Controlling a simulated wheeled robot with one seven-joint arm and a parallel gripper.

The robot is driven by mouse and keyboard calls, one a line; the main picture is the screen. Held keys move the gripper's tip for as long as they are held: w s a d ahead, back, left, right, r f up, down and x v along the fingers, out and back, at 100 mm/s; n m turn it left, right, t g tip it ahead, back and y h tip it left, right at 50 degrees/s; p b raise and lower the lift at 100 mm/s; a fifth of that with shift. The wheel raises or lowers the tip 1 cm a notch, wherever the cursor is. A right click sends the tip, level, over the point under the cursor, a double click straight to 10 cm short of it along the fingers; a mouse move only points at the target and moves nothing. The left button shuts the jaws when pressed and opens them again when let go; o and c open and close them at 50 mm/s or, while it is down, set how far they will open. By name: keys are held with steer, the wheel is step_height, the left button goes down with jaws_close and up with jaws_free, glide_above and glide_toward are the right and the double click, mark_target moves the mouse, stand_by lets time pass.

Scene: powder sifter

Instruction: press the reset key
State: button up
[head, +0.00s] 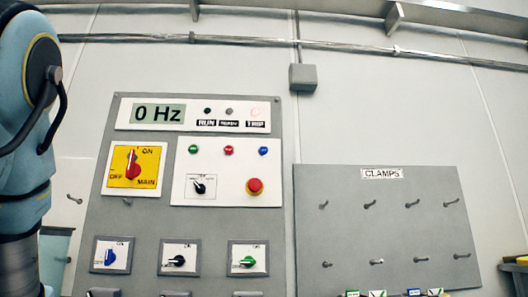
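A grey control panel (140,222) stands upright on the wall in the head view. Its white plate holds a row of small buttons: a green button (193,149), a red button (228,150) and a blue button (263,151). The labels on these buttons are too small to read, so I cannot tell for certain which is the reset key. The display (158,114) above reads 0 Hz, with lamps marked RUN, TRIP and one that looks like READY. My arm shows at the left edge; my gripper is out of view.
Below the buttons are a black selector (199,188) and a red mushroom button (255,186). A yellow main switch (133,168) is left of them. Several knobs sit lower down. A clamps board (390,232) with pegs stands to the right.

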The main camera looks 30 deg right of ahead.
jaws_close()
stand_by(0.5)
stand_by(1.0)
